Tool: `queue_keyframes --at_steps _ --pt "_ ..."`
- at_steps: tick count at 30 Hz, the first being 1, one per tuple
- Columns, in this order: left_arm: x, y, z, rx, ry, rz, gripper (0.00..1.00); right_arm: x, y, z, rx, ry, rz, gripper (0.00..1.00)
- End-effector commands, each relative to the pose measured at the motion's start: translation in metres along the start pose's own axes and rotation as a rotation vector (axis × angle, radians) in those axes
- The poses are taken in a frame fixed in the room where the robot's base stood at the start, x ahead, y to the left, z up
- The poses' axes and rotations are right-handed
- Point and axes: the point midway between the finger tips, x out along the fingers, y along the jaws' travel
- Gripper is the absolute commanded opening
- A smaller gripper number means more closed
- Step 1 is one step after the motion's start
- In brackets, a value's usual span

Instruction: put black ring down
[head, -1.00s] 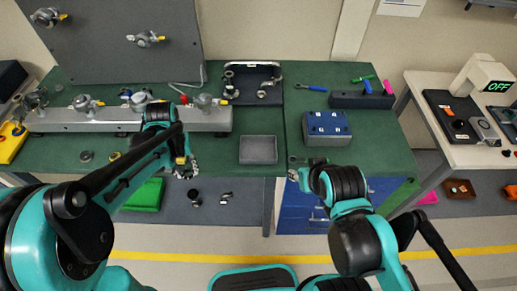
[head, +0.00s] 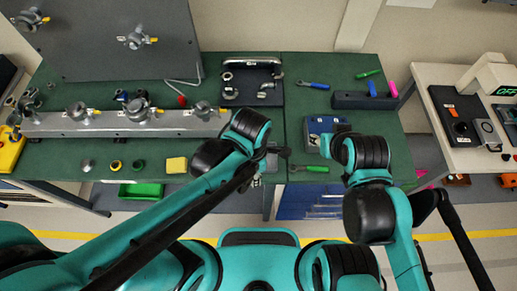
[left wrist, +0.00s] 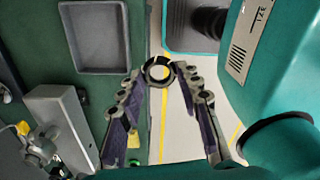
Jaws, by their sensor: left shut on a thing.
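My left gripper (head: 257,182) is low at the front edge of the green bench, mostly under its own arm in the head view. In the left wrist view its two fingers (left wrist: 160,76) meet on a dark ring (left wrist: 147,70) with an open centre. The ring is in the air by the bench edge, with floor behind it, near the grey tray (left wrist: 66,40). My right gripper (head: 325,146) is by the blue box; its fingers are too unclear to read.
On the bench's front left lie a grey disc (head: 87,165), a yellow-and-black ring (head: 116,165), a dark ring (head: 138,165) and a yellow block (head: 176,165). A metal rail (head: 60,125) with valves stands behind. A green-handled tool (head: 310,168) lies front right. The blue box (head: 313,124) is behind it.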

Motion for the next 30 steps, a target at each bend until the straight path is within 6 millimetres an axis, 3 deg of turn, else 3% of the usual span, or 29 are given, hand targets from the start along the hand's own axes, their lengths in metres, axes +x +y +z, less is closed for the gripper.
queue_keyframes --at_steps 15,23,30 --pt "0.063 0.096 0.035 -0.013 0.000 0.000 0.19 0.027 0.000 0.019 0.000 0.000 0.000 0.40" --pt "0.076 0.108 0.038 -0.012 0.000 0.000 0.19 0.031 0.000 0.022 0.000 0.000 0.000 0.40" --pt "0.110 0.107 0.038 -0.011 0.000 0.000 0.19 0.041 0.000 0.029 0.000 0.000 0.000 0.40"
